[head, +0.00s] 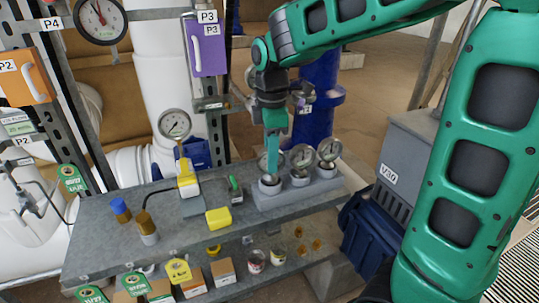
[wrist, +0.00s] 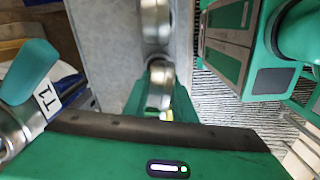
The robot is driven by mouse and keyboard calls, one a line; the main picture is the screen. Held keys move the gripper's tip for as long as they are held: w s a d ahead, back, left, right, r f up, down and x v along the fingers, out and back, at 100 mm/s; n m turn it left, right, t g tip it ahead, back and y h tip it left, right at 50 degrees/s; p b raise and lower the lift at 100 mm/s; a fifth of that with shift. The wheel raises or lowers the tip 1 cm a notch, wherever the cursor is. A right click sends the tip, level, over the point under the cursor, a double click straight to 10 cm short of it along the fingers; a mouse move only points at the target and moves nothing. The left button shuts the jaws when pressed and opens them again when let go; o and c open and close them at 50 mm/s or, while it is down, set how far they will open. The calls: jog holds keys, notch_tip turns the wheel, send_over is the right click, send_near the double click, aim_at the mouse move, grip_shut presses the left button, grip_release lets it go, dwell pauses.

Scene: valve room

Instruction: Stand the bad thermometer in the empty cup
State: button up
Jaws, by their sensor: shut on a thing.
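A pale rack (head: 293,197) with three cups in a row stands at the right end of the bench. A dial thermometer shows over each cup: left (head: 262,162), middle (head: 300,157) and right (head: 328,149). My gripper (head: 273,158) is at the left cup (head: 269,184), shut on the left thermometer, whose dial is partly behind a teal finger. In the wrist view a metal part with a T1 label (wrist: 47,99) is beside the teal finger (wrist: 28,72). Whether the held stem is inside the left cup is hidden. The dial readings are too small to tell.
The grey bench (head: 200,220) also holds a yellow block (head: 218,218), a yellow-handled tool (head: 187,180), a green-handled tool (head: 235,190) and two capped cylinders, blue (head: 120,210) and brown (head: 146,228). A blue pipe (head: 318,88) rises behind the rack. A grey cabinet (head: 408,140) is at right.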

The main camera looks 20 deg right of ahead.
jog(key=shift+f, duration=0.45)
dwell(0.6)
jog(key=o, duration=1)
notch_tip(320, 180, up, 11)
jog(key=shift+f, duration=0.15)
jog(key=s+d+f+m, duration=0.4)
jog(key=s+d+m, duration=0.1)
jog(key=s+m, duration=0.2)
jog(key=s+d+f+m, duration=0.5)
jog(key=s+d+m, duration=0.1)
jog(key=s, duration=0.3)
jog(key=s+d+f+m, duration=0.4)
jog(key=s+d+m, duration=0.2)
jog(key=s+m, duration=0.2)
jog(key=shift+s+d+f+m, duration=0.15)
jog(key=shift+f+m, duration=0.05)
jog(key=shift+m, duration=0.3)
